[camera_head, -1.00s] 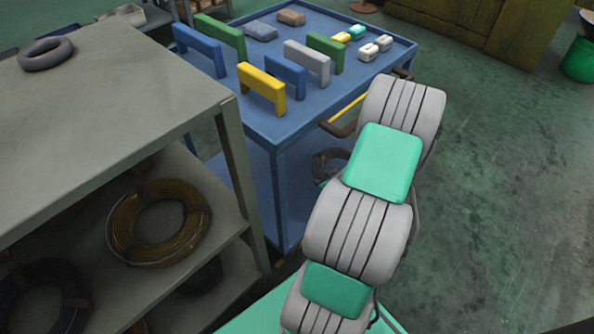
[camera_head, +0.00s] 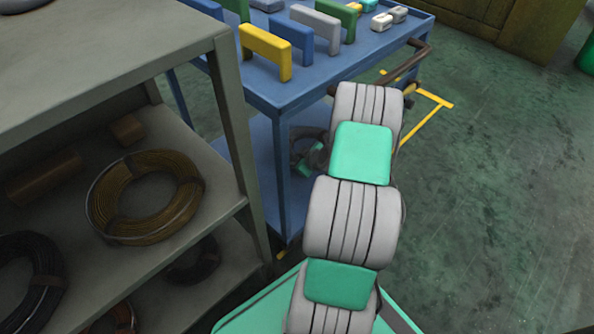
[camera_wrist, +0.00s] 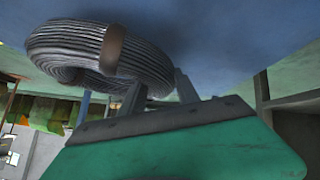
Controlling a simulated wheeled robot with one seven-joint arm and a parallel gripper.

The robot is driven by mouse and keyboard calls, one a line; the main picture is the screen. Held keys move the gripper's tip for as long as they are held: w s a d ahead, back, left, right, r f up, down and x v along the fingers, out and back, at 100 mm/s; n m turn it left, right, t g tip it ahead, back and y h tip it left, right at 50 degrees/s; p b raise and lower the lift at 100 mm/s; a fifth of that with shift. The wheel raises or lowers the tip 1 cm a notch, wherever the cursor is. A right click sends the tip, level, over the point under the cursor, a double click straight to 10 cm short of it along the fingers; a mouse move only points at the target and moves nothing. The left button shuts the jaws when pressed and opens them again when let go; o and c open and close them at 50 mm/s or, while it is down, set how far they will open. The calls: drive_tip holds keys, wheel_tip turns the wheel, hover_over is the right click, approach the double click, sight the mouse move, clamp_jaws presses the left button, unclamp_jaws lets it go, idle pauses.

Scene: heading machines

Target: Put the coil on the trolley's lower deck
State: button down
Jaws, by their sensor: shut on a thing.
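The grey wire coil (camera_wrist: 75,45), with a brown band around it, is gripped by my gripper (camera_wrist: 158,85), whose two fingers meet its edge. A blue surface fills the top of the wrist view close to the coil; I cannot tell whether they touch. In the head view the coil (camera_head: 299,146) and the green part of my gripper show small beside the trolley's front leg, partly hidden by my arm. They are below the upper deck of the blue trolley (camera_head: 335,72), at the lower deck (camera_head: 257,150), which is partly hidden by the leg and the shelf rack.
A grey shelf rack (camera_head: 110,60) stands close on the left, with a brown wire coil (camera_head: 145,197) and dark coils on its shelves. Yellow (camera_head: 265,52) and other blocks stand on the trolley's upper deck. The trolley's handle (camera_head: 410,62) sticks out rightward. Floor at right is clear.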

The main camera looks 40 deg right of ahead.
drive_tip(key=shift+w+d+f, duration=0.2)
drive_tip(key=shift+w+f, duration=0.1)
drive_tip(key=shift+f, duration=0.05)
drive_tip(key=f+b, duration=0.1)
drive_tip(key=f, duration=0.1)
drive_tip(key=f+b, duration=0.1)
drive_tip(key=b, duration=0.1)
drive_tip(key=shift+w+d+f, duration=0.1)
drive_tip(key=shift+w+f, duration=0.1)
drive_tip(key=shift+f, duration=0.15)
drive_tip(key=shift+r, duration=0.15)
drive_tip(key=c, duration=1.2)
unclamp_jaws()
drive_tip(key=shift+o, duration=0.2)
drive_tip(key=shift+s, duration=0.1)
drive_tip(key=p+v, duration=0.5)
drive_tip(key=v, duration=0.7)
